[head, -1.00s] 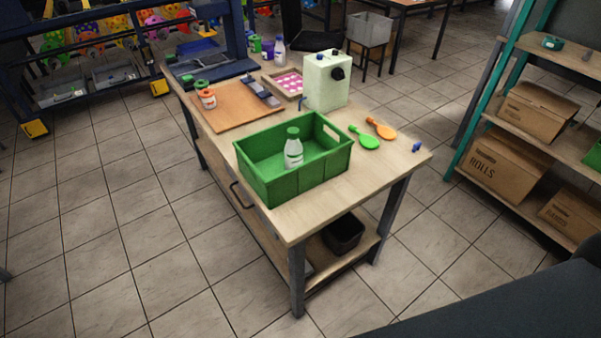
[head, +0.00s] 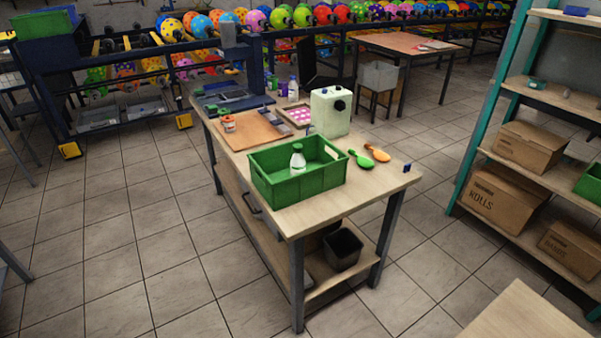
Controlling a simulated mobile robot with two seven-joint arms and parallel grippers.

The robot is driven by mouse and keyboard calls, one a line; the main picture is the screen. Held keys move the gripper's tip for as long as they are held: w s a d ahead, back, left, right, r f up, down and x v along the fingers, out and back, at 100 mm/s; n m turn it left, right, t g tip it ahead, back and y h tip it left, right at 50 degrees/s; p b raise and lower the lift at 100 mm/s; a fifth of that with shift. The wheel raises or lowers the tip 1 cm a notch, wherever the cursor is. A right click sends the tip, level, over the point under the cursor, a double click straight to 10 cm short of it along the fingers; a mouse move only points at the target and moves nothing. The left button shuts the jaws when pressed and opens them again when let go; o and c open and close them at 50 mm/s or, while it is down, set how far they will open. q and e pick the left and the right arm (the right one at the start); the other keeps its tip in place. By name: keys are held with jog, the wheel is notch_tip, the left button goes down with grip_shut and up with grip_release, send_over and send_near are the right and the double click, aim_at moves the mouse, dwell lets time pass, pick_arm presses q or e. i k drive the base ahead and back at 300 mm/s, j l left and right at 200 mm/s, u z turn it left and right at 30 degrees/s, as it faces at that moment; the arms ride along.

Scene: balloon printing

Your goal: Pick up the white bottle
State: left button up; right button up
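Another small white bottle (head: 293,90) stands at the far end of the same bench, beside a purple container (head: 283,89). Neither of my grippers shows in the head view.
The wooden workbench (head: 377,189) also bears a pale machine (head: 331,112), green and orange spoons (head: 376,153), a brown board (head: 252,132) and a small jar (head: 228,124). A shelf with cardboard boxes (head: 497,196) stands right. A wooden surface (head: 525,315) is at bottom right.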

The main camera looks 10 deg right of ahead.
aim_at(298, 163)
jog(key=z, duration=2.2)
jog(key=k+j, duration=0.1)
jog(key=j, duration=0.5)
jog(key=k+j, duration=0.1)
jog(key=j, duration=1.1)
jog(key=k+j, duration=0.15)
jog(key=j, duration=0.45)
